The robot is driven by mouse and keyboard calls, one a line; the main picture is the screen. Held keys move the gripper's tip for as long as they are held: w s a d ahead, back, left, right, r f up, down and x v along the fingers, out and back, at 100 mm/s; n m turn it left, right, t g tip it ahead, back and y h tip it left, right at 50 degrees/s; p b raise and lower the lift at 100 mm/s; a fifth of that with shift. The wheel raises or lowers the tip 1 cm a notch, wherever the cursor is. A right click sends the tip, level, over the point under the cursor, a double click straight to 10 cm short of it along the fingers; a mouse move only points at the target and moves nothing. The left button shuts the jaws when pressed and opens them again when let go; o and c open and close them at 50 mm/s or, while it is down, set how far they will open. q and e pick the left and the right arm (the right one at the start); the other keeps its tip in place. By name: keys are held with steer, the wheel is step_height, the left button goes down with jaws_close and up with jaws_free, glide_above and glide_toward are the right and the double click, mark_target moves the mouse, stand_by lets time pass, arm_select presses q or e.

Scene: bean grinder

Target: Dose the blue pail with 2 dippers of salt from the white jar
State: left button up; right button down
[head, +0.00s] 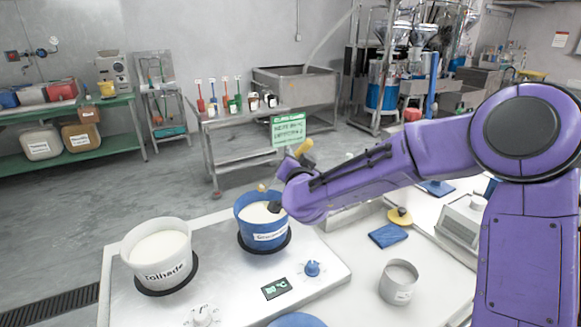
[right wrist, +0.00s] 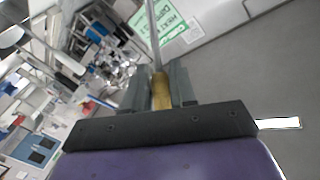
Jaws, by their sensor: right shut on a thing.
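The blue pail (head: 251,232) stands on a dark round pad on the white counter and holds white material. My right gripper (head: 280,188) is beside and above its right rim, partly hidden by my own purple arm. In the right wrist view the gripper (right wrist: 160,88) is shut on the yellow-brown handle (right wrist: 160,92) of a tool with a thin metal rod. The tool's far end is out of that view, so I cannot tell its load. A white pail (head: 152,272), also with white contents, stands to the left. I cannot identify the white jar for certain. My left gripper is not visible.
A green sign (head: 288,129) is behind the arm.

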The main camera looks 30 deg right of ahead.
steer(key=s+d+f+m+t+h+b, duration=0.2)
steer(key=f+m+b, duration=0.4)
steer(key=b, duration=0.7)
steer(key=shift+s+d+f+m, duration=0.4)
steer(key=shift+s+d+f, duration=0.05)
steer(key=shift+s+f, duration=0.4)
